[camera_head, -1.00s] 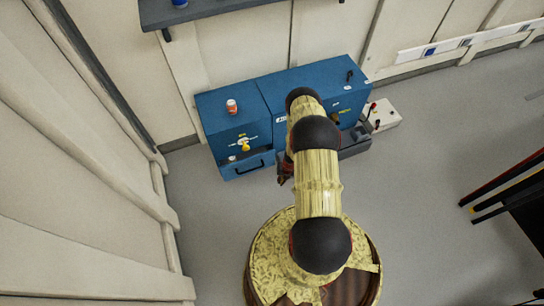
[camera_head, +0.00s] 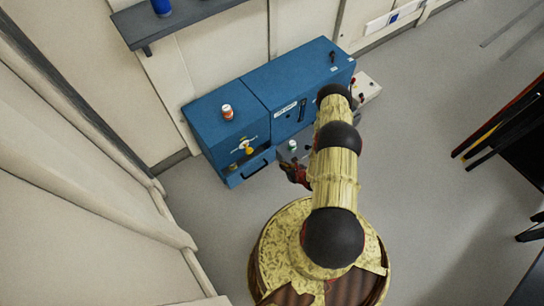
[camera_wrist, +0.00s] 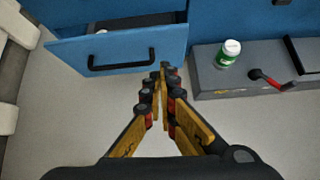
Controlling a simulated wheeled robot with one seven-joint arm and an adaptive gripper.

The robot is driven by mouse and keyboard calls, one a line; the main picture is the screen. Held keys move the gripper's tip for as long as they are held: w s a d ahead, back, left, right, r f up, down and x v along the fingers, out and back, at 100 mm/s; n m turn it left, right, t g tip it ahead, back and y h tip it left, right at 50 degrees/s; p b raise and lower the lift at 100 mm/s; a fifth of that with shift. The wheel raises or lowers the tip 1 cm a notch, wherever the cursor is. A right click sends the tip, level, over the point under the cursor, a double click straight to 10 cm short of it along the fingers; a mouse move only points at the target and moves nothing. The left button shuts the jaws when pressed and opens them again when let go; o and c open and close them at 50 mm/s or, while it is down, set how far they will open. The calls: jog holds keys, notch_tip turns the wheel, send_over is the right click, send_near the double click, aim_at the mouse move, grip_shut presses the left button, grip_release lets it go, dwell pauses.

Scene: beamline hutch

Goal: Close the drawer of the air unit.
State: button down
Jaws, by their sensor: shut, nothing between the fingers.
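The blue air unit (camera_head: 207,117) stands by the wall, with an orange and white container (camera_head: 227,112) on top. Its drawer (camera_head: 236,180) is pulled out at the bottom front. In the wrist view the drawer's blue front (camera_wrist: 68,56) with its black bar handle (camera_wrist: 121,62) is at upper left, and part of the open inside shows behind it. My gripper (camera_wrist: 163,72) is shut and empty, its fingertips just right of the handle, near the front's right end. I cannot tell whether they touch it. In the head view my gripper (camera_head: 293,174) is right of the drawer.
A larger blue cabinet (camera_head: 300,75) adjoins on the right. A grey step (camera_wrist: 215,78) in front of it holds a green and white bottle (camera_wrist: 228,54) and a red-handled tool (camera_wrist: 268,79). A shelf (camera_head: 185,20) hangs above. Floor in front is clear.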

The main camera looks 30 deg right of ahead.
jog(key=b, duration=0.4)
send_near(266, 155)
notch_tip(266, 155, down, 3)
jog(key=s, duration=0.1)
jog(key=shift+n, duration=0.3)
jog(key=shift+w+b, duration=1)
jog(key=shift+w, duration=1.2)
